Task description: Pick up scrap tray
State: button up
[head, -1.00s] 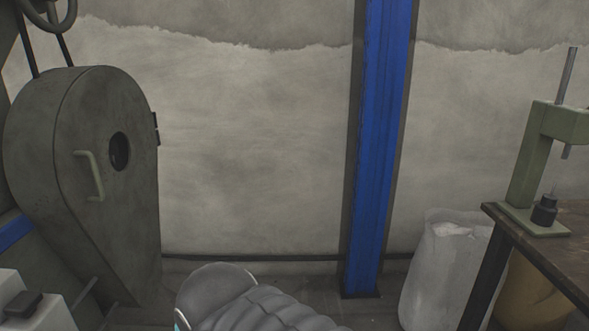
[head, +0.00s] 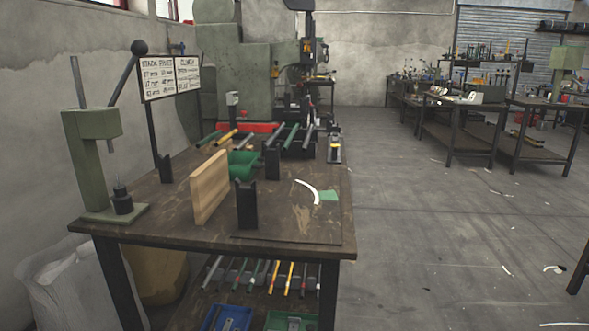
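My gripper is not in view. I cannot tell which thing is the scrap tray. A blue tray (head: 226,318) and a green tray (head: 290,320) sit low under the near workbench, cut off by the bottom edge of the head view. A green container (head: 243,163) stands on the bench behind an upright wooden board, which partly hides it. A red tray or bin (head: 262,127) is at the bench's far end, partly hidden by rods and tools.
The workbench (head: 180,205) holds a green press (head: 95,160), a wooden board (head: 209,187), black uprights and a sign (head: 172,78). A white sack (head: 75,285) stands at lower left. Open floor (head: 430,240) lies right; more benches (head: 450,130) stand behind.

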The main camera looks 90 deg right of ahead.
aim_at(242, 164)
jog(key=z, duration=0.1)
jog(key=i, duration=1.75)
jog(key=z, duration=2.5)
